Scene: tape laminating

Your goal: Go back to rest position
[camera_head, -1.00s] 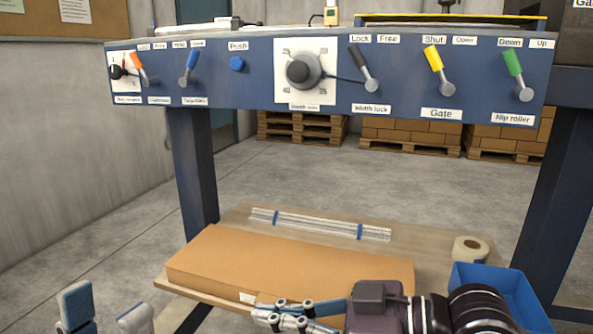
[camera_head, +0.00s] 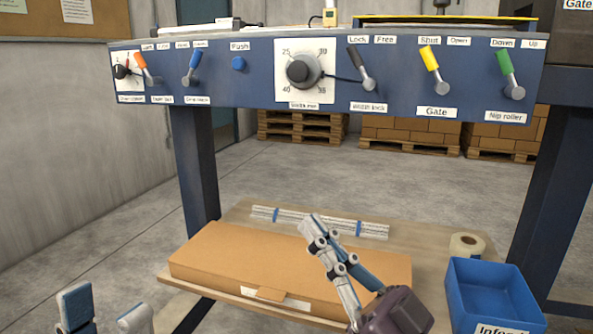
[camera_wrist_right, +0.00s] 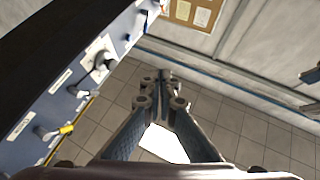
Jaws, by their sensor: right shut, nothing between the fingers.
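My right gripper (camera_head: 312,220) is shut and empty. In the head view it points up and to the left, in front of the cardboard box on the lower shelf. The right wrist view shows its fingertips (camera_wrist_right: 163,76) together over the tiled floor, with the control panel to the left. My left gripper (camera_head: 106,302) shows at the bottom left edge of the head view. Its two fingers stand apart with nothing between them, and the rest of it is out of frame.
The blue control panel (camera_head: 215,85) with levers and a dial spans the top. The lower shelf holds the cardboard box (camera_head: 225,260), a strip bundle (camera_head: 335,224), a tape roll (camera_head: 467,245) and a blue bin (camera_head: 480,275). Floor at the left is free.

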